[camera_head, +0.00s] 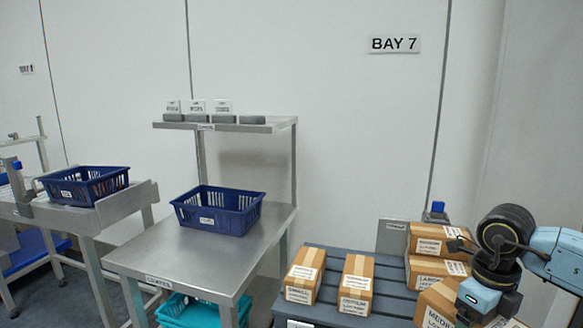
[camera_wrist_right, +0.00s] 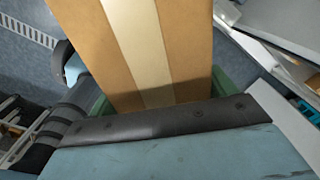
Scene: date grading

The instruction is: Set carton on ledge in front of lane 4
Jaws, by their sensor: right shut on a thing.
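My right gripper (camera_head: 484,300) is at the lower right of the head view, its fingertips hidden there. In the right wrist view it is shut on a brown carton (camera_wrist_right: 115,50) with a pale tape strip down its middle. The dark gripper edge (camera_wrist_right: 160,122) lies across the near side of that carton. In the head view, a large carton (camera_head: 436,300) with a label starting "MEDI" is right beside the gripper and appears to be the held one. My left gripper is not in view. No ledge marked lane 4 can be made out.
A dark slatted pallet (camera_head: 335,262) bears several cartons, including two small ones (camera_head: 305,272) (camera_head: 357,284) and a stack (camera_head: 426,240) by my right arm. A steel table (camera_head: 180,250) with a blue crate (camera_head: 218,222) stands left. Another blue crate (camera_head: 85,196) is further left.

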